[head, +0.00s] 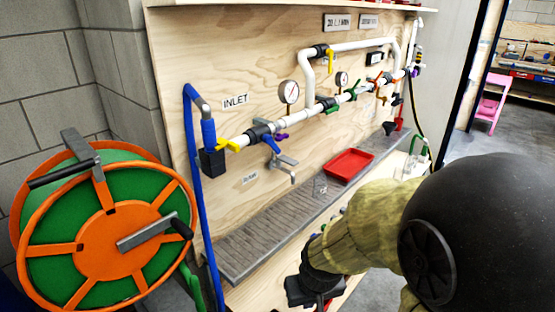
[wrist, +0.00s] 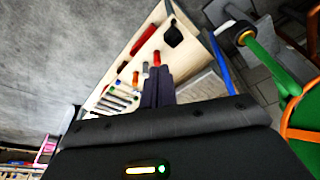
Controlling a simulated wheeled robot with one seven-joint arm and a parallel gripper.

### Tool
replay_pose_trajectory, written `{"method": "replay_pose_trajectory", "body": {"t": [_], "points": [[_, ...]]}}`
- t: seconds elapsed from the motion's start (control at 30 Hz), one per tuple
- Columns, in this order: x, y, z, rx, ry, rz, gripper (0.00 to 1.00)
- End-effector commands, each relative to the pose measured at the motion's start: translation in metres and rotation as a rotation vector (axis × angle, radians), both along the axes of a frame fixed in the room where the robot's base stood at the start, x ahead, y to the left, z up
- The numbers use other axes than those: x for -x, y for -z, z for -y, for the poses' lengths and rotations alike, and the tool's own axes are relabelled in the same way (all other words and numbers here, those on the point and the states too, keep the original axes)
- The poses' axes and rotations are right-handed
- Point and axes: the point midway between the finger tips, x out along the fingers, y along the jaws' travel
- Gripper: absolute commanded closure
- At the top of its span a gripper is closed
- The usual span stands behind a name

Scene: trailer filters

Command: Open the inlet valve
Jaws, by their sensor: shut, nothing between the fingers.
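The INLET label (head: 235,100) is on the plywood panel in the head view. Below it, a yellow valve handle (head: 229,145) sits on the white pipe, just right of the black fitting (head: 211,161) where the blue hose comes in. The handle looks roughly in line with the pipe, but it is small and its exact angle is hard to tell. My gripper (head: 316,300) is low, in front of the bench and well away from the handle. In the wrist view its dark fingers (wrist: 158,88) are together and empty. The inlet handle cannot be made out there.
A blue handle (head: 271,143) and a tap are right of the inlet handle. A blue hose (head: 191,150) runs down at the left. An orange and green hose reel (head: 105,240) stands close at left. A red tray (head: 349,165) lies on the grey drain grate (head: 262,228).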

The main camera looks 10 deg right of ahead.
Motion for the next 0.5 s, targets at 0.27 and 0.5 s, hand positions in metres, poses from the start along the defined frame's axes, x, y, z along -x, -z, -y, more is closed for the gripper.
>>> {"method": "replay_pose_trajectory", "body": {"t": [0.27,0.5], "points": [[-0.077,-0.003,0.020,0.153,-0.317,0.233,1.00],[-0.177,-0.023,0.037,0.481,-0.787,0.560,1.00]]}}
